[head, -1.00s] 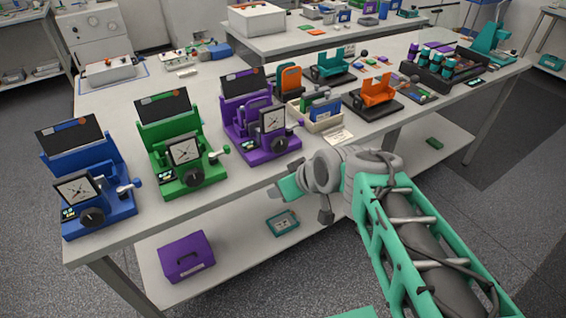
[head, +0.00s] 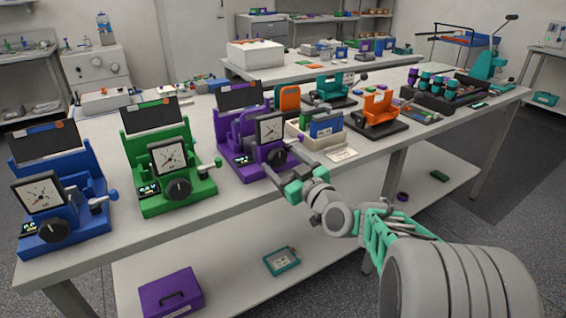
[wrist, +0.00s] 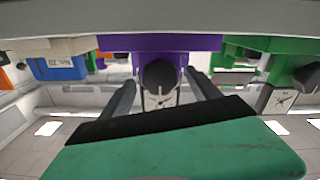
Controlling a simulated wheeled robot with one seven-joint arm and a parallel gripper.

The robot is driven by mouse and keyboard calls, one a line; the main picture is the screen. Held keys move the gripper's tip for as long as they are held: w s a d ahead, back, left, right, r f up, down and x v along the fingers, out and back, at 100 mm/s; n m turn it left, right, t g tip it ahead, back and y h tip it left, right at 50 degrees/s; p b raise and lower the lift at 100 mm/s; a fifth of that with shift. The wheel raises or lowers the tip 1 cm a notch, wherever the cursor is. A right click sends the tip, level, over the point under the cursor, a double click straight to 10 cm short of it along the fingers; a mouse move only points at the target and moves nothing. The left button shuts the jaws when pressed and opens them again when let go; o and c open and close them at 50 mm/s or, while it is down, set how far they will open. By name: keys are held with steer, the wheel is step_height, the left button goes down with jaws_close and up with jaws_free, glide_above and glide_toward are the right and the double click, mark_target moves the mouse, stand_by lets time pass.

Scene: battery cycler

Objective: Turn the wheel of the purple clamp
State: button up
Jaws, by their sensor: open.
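The purple clamp (head: 241,135) stands on the bench, with a dial on its front. Its dark round wheel (head: 277,157) sits low on the front, facing my arm. My gripper (head: 284,161) is open and empty at the bench's front edge, close to the wheel. In the wrist view, which looks upside down, the wheel (wrist: 159,74) shows between the two dark fingers of my gripper (wrist: 160,79), with space on both sides. No contact shows. I cannot tell how deep the fingers reach along the wheel.
A green clamp (head: 165,150) and a blue clamp (head: 55,190) stand to the left. A cream bin (head: 310,137) with blue boxes and an orange holder (head: 379,108) are to the right. A purple box (head: 171,293) lies on the lower shelf.

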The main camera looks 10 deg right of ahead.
steer(key=shift+c, duration=0.3)
steer(key=c, duration=1.3)
steer(key=shift+m, duration=0.3)
